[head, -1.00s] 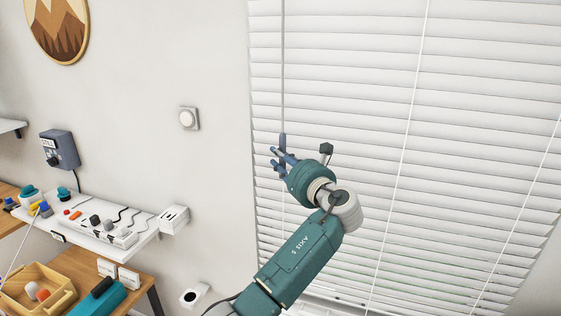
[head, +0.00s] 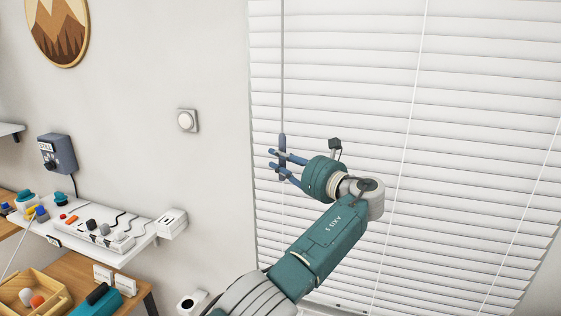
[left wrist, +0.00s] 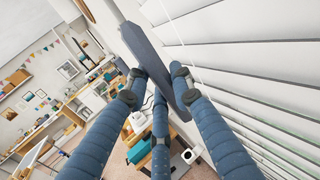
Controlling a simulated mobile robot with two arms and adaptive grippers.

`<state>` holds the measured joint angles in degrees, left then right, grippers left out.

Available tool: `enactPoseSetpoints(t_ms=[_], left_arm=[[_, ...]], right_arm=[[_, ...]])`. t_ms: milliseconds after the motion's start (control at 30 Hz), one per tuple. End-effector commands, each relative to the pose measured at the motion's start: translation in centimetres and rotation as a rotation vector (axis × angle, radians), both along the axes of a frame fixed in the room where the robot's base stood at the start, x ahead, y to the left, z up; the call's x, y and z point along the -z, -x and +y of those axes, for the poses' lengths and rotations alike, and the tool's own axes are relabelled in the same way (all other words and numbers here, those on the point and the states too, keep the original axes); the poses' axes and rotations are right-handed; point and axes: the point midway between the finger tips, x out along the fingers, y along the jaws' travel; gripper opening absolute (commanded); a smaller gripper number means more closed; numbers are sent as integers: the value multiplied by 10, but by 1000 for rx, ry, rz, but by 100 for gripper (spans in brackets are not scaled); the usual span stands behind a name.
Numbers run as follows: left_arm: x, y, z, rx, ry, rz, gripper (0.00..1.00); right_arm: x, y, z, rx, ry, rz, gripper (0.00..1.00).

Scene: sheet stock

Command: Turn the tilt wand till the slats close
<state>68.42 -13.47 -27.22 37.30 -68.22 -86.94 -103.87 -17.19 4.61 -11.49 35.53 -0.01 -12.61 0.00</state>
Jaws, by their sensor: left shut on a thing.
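The white blind (head: 450,130) hangs at the right of the head view, its slats lying nearly flat with only thin lines between them. The tilt wand (head: 283,70) hangs near the blind's left edge and ends in a thicker blue-grey handle. My left gripper (head: 280,160) is shut on this handle, with its blue fingers around it. In the left wrist view the handle (left wrist: 155,55) runs between the fingers (left wrist: 160,98) and looks tilted in the picture. My right gripper does not show.
A wall shelf (head: 90,232) with switches and knobs stands left of my arm. Below are a wooden tray (head: 38,290) and a teal box (head: 95,302). Thin cords (head: 412,110) cross the blind.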

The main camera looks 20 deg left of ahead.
Motion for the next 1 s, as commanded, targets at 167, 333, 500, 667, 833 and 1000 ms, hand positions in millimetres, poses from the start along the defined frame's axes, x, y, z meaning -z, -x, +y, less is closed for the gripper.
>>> enactPoseSetpoints(t_ms=[167,333,500,667,833,1000], left_arm=[[1,0,0,-1,3,2,0],[2,0,0,-1,3,3,42],[1,0,0,0,1,2,43],[1,1,-2,1,1,2,43],[1,11,-21,4,2,1,43],[2,27,-46,3,3,2,43]], right_arm=[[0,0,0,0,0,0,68],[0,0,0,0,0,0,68],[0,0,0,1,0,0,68],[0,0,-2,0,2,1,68],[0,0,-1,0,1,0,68],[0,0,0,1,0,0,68]])
